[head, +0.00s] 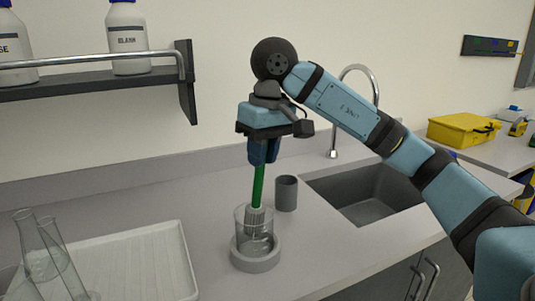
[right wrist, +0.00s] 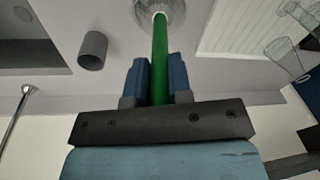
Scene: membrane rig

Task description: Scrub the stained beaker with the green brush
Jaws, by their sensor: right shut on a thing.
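The green brush (head: 258,186) is upright, its grey bristle head (head: 255,216) down inside the mouth of the glass beaker (head: 241,221). The beaker stands in a round grey holder ring (head: 256,263) on the counter. My right gripper (head: 261,160) is above the beaker, shut on the brush's green handle, which also shows between the blue fingers in the right wrist view (right wrist: 160,62). Whether the bristles touch the beaker's wall or bottom I cannot tell. A grey smudge shows low in the beaker. My left gripper is not in view.
A grey cup (head: 286,194) stands close behind and right of the beaker. The sink (head: 376,201) with its tap (head: 334,153) lies to the right. A white tray (head: 186,262) and tall glassware (head: 40,268) are at left. A bottle shelf (head: 100,82) hangs at upper left.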

